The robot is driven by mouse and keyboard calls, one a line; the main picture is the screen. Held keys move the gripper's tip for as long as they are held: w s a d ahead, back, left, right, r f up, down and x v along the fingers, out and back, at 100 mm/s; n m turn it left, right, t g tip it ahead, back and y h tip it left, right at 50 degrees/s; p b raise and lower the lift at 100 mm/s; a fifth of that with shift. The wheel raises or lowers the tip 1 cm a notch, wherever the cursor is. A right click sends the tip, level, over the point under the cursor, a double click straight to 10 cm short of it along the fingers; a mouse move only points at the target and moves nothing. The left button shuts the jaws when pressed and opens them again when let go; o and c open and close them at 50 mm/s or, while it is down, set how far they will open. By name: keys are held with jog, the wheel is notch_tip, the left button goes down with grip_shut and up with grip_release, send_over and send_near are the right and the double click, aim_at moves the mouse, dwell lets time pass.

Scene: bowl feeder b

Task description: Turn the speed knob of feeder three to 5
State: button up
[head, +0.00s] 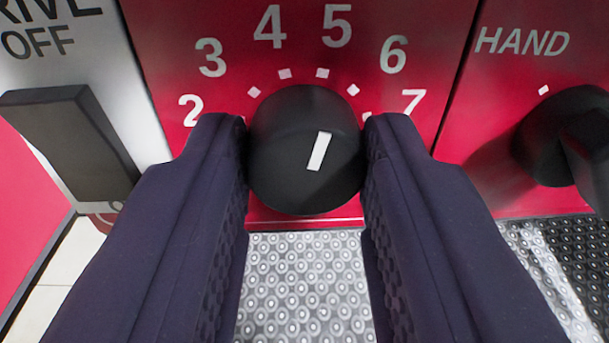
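The black round speed knob (280,160) sits on a red panel (165,60) with white numbers 2 to 7 and tick marks around it. Its white pointer line (319,151) leans a little right of upright, toward the tick below the 5 (337,27). My gripper (306,150) has one dark finger on each side of the knob, and both fingers appear to touch it. The fingers hide the lower ends of the scale. No feeder number shows in this view.
A second black knob (555,135) marked HAND is at the right, close to my right finger. A dark DRIVE/OFF handle (70,140) on a light panel is at the left. Studded metal flooring (305,280) lies below.

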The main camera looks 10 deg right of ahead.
jog(key=o, duration=0.4)
jog(key=shift+s, duration=0.1)
jog(key=shift+s+a+r+p, duration=0.15)
jog(key=shift+s+p, duration=0.25)
jog(key=shift+s, duration=0.85)
jog(key=shift+s+a+f+p, duration=0.15)
jog(key=shift+s+p, duration=0.25)
jog(key=shift+s, duration=0.9)
jog(key=shift+s+a+r+p, duration=0.15)
jog(key=shift+s+p, duration=0.25)
jog(key=shift+s, duration=0.85)
